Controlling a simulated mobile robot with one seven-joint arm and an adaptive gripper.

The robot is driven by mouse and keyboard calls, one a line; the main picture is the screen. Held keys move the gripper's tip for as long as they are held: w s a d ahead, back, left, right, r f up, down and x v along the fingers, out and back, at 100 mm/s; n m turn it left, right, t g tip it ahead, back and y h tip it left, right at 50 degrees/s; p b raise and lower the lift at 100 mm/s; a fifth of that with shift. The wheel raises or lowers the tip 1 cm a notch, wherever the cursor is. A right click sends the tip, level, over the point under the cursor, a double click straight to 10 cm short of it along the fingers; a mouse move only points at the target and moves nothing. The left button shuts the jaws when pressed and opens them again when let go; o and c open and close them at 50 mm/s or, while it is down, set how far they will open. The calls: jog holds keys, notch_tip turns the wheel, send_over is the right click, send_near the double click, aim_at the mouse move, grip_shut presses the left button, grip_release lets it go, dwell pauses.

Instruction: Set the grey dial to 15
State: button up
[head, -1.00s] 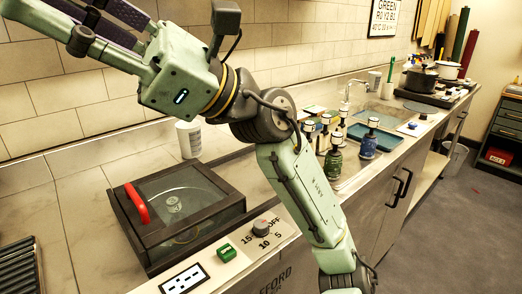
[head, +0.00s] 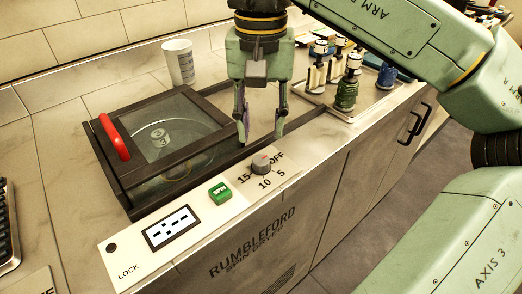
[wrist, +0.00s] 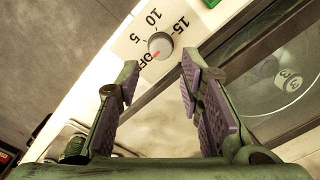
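The grey dial (head: 261,164) is a round knob on the white control panel of the spin dryer, with OFF, 5, 10 and 15 printed around it. Its red mark points to OFF, as the dial in the wrist view (wrist: 160,45) also shows. My gripper (head: 261,141) points down, just above and behind the dial in the head view. Its purple-padded fingers are open and empty. In the wrist view, my gripper (wrist: 158,72) has its fingertips spread to either side below the dial, and no contact shows.
The panel also holds a green button (head: 220,192) and a display (head: 172,228). The dryer's glass lid (head: 165,130), with a red handle (head: 113,137), is closed left of my gripper. A white cup (head: 180,62) stands behind. Several bottles stand on a tray (head: 352,115) at right.

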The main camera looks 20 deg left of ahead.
aim_at(261, 159)
notch_tip(261, 159, down, 7)
jog(key=shift+f, duration=0.1)
jog(key=shift+c, duration=0.4)
grip_shut()
